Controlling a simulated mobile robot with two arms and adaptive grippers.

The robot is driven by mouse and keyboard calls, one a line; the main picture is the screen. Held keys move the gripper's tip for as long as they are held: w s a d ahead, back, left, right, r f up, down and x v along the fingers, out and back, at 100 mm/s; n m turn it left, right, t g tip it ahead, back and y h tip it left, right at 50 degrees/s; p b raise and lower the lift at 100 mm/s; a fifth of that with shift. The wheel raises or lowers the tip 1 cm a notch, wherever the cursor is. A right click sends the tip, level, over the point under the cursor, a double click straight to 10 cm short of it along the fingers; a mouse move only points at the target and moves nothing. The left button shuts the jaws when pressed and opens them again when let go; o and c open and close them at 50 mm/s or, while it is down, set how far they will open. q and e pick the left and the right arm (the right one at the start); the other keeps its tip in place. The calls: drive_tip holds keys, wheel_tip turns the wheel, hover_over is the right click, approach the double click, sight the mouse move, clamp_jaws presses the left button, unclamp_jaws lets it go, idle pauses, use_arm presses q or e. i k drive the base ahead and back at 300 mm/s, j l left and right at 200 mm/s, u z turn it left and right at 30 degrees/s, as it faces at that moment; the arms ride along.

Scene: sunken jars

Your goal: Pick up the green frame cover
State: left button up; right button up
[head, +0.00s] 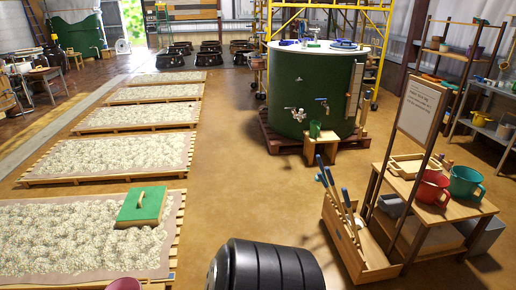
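The green frame cover (130,205) is a flat green square with a light wooden handle across its top. It lies on the right part of the nearest pale, grain-covered bed (60,240), at the left of the head view. Nothing is touching it from above. Neither of my grippers is in view, so their state is hidden.
A black ribbed rounded body (265,268) fills the bottom centre. A wooden box (355,245) with long-handled tools and a table (455,205) with red and green pots stand at right. A big green tank (310,90) stands behind. Bare floor lies between.

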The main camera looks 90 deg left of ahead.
sight(143, 203)
drive_tip(key=l+u, duration=0.2)
drive_tip(key=u, duration=3.6)
drive_tip(key=l, duration=0.05)
